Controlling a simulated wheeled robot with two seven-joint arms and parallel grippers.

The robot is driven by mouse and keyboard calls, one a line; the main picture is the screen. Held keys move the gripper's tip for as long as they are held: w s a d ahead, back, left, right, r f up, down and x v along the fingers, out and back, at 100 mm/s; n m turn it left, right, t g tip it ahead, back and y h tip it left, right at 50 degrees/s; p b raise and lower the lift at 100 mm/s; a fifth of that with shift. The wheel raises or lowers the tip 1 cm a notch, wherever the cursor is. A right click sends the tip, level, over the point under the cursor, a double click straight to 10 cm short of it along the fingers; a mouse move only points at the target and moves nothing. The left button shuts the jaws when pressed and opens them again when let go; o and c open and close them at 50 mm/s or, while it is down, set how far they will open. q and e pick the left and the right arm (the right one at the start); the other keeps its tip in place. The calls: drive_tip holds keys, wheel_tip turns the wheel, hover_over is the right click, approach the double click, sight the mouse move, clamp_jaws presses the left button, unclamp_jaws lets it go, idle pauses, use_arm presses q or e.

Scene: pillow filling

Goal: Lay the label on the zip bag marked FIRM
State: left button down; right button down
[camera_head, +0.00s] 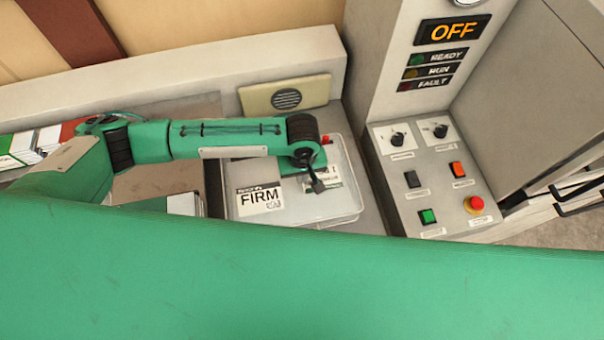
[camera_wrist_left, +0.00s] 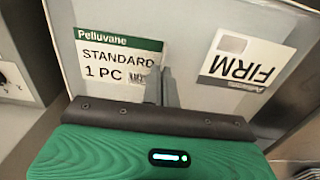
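The clear zip bag (camera_head: 290,212), marked FIRM, lies flat on the worktop in the head view. Its black-and-white FIRM marking (camera_head: 258,198) is on the left part and shows upside down in the left wrist view (camera_wrist_left: 245,62). A white label (camera_wrist_left: 112,65) with a green header, reading Pelluvane STANDARD 1 PC, is over the bag's other side. My left gripper (camera_head: 317,184) is low over the bag. Its fingers (camera_wrist_left: 162,88) are close together at the label's edge and appear shut on it. Whether the label touches the bag is unclear. My right gripper is out of view.
A beige speaker-like box (camera_head: 285,96) is behind the bag. Stacked packets (camera_head: 38,145) lie at the far left. My own green arm link fills the foreground.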

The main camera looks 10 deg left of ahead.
use_arm(q)
drive_tip(key=shift+f, duration=0.4)
idle(0.3)
drive_tip(key=c, duration=1.6)
unclamp_jaws()
drive_tip(key=shift+r, duration=0.1)
wheel_tip(320, 180, up, 5)
drive_tip(key=p, duration=0.6)
drive_tip(key=shift+r+p, duration=0.9)
